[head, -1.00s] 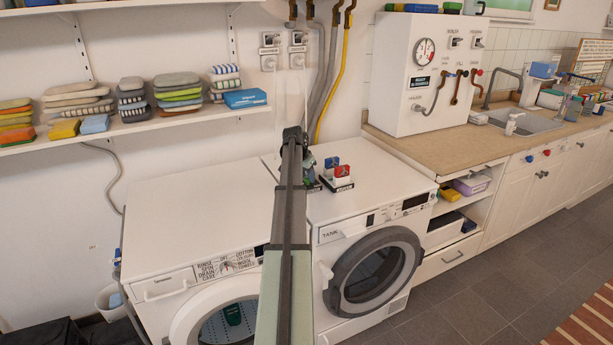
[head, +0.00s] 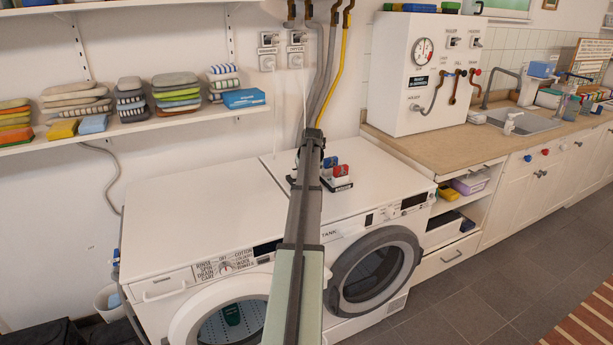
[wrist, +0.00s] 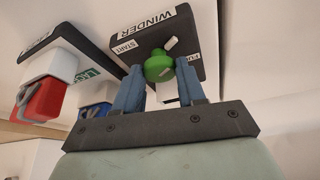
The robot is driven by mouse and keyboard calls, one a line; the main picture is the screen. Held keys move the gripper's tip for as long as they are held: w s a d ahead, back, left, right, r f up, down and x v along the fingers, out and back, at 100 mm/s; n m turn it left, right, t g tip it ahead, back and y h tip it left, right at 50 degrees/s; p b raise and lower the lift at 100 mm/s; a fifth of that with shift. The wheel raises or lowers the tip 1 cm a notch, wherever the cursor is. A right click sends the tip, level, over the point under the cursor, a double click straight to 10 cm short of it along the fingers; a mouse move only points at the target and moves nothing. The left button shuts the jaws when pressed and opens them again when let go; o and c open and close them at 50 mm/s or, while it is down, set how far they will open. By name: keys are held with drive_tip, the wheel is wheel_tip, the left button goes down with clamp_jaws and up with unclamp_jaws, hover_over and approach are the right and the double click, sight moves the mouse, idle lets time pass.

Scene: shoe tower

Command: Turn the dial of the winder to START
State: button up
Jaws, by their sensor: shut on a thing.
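The winder (wrist: 190,30) is a dark box with a white WINDER label, seen in the wrist view. It carries a START label (wrist: 125,48) at the left and a partly hidden label beginning "FU" at the right. Its green dial (wrist: 158,66) has a small white mark that lies toward the upper right, off the START label. My gripper (wrist: 160,80) has its blue fingers on both sides of the dial and is shut on it. In the head view my arm hides the fingers and most of the winder.
A second dark box (wrist: 50,50) with red and blue switches stands close to the winder; it also shows in the head view (head: 337,183) on the right washing machine (head: 350,207). The left machine (head: 200,215) has a clear top. A shelf (head: 130,126) hangs behind.

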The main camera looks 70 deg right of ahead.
drive_tip(key=n, duration=0.2)
drive_tip(key=n+t+y, duration=0.1)
drive_tip(key=n, duration=0.1)
drive_tip(key=n+y, duration=0.1)
drive_tip(key=n, duration=0.1)
drive_tip(key=shift+s+d+t, duration=0.15)
drive_tip(key=shift+d+t, duration=0.15)
drive_tip(key=shift+t, duration=0.1)
drive_tip(key=n+y, duration=0.1)
drive_tip(key=n, duration=0.1)
drive_tip(key=n+y, duration=0.1)
drive_tip(key=n, duration=0.2)
drive_tip(key=shift+d, duration=0.1)
drive_tip(key=shift+n, duration=0.4)
drive_tip(key=o, duration=1)
drive_tip(key=shift+o, duration=0.2)
drive_tip(key=shift+s, duration=0.1)
drive_tip(key=v, duration=1.3)
drive_tip(key=shift+s+r, duration=0.25)
drive_tip(key=shift+r, duration=0.1)
